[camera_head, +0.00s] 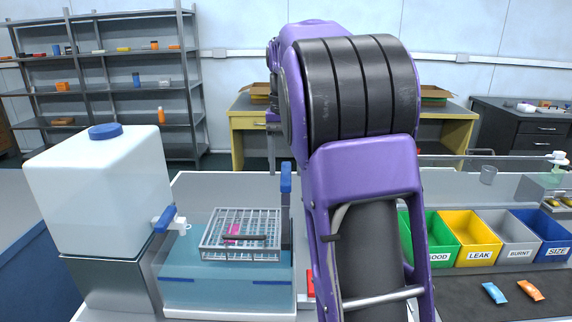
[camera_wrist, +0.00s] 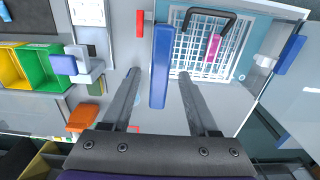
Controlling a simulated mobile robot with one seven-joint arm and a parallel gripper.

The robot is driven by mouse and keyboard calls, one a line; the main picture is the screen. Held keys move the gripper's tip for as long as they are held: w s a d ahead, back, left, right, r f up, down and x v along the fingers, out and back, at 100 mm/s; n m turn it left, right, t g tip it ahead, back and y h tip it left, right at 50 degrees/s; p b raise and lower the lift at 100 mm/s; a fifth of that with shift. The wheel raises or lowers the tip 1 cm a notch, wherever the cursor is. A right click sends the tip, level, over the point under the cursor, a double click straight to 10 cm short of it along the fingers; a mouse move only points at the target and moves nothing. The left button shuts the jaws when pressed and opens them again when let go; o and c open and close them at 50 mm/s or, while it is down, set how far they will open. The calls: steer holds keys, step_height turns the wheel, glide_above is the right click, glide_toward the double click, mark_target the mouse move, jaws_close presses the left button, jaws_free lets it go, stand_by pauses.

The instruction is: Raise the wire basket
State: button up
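The wire basket (camera_head: 262,222) is a light metal grid at the top of a clear tank (camera_head: 228,287) of blue water. A dark handle (camera_head: 243,238) lies across it and a pink packet (camera_head: 232,232) is inside. The wrist view shows the basket (camera_wrist: 190,52) ahead and to the right, with its dark handle (camera_wrist: 207,14) at the top. My gripper (camera_wrist: 158,74) is open, its fingers wide apart. A blue bar (camera_wrist: 161,60) shows between the fingers, with gaps either side. My gripper is hidden in the head view.
A white jug (camera_head: 100,190) with a blue tap (camera_head: 165,218) stands left of the tank. A blue-topped post (camera_head: 286,178) rises beside the basket. Labelled green (camera_head: 443,255), yellow (camera_head: 470,228), grey and blue bins stand at right, behind a dark surface with two packets (camera_head: 495,292).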

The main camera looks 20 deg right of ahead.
step_height(320, 180, up, 12)
stand_by(0.7)
stand_by(0.4)
